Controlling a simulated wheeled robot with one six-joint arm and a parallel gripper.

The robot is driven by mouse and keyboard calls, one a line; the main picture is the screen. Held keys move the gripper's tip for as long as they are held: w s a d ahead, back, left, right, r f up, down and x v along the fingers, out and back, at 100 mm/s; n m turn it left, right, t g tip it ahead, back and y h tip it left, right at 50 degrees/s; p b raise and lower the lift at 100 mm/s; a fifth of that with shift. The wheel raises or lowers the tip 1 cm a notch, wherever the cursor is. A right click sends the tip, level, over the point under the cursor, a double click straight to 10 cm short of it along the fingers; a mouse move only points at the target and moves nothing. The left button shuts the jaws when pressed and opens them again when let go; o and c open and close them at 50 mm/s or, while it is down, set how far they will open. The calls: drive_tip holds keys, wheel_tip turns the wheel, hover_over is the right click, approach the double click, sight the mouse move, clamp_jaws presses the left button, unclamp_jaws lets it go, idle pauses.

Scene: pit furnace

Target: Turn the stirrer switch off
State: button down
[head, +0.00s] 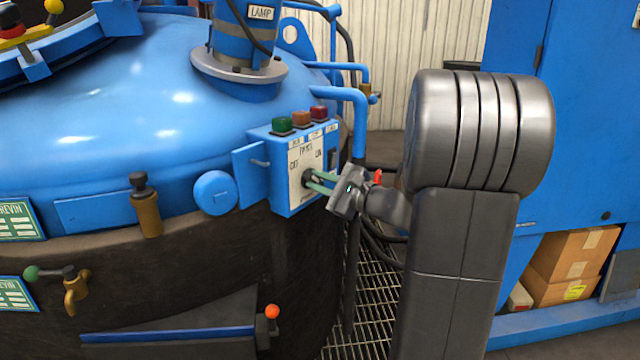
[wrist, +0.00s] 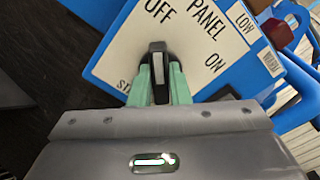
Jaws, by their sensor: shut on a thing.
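The stirrer switch is a black knob (wrist: 157,62) on the white face of the blue control panel (head: 294,200), where OFF and ON are printed. In the wrist view the knob's long axis runs nearly straight up, with its far end toward the word OFF; ON lies to its right. My gripper (head: 318,183) is shut on the knob, its two green fingers (wrist: 160,85) on either side of it. In the head view the fingers and wrist partly cover the knob, so its angle is hard to read there.
Green (head: 282,125), orange (head: 301,118) and red (head: 318,112) buttons sit on top of the panel. A blue pipe (head: 355,110) runs close behind it. The blue furnace lid (head: 130,100) lies left. Cardboard boxes (head: 570,260) stand in the cabinet at right.

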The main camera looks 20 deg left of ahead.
drive_tip(key=c, duration=1.4)
unclamp_jaws()
drive_tip(key=shift+o, duration=0.2)
drive_tip(key=shift+d, duration=0.1)
drive_tip(key=p+v, duration=0.2)
drive_tip(key=v, duration=1.1)
drive_tip(key=shift+d, duration=0.35)
drive_tip(key=b+x, duration=0.2)
drive_tip(key=x, duration=1.2)
drive_tip(key=shift+s, duration=0.1)
drive_tip(key=shift+d, duration=0.15)
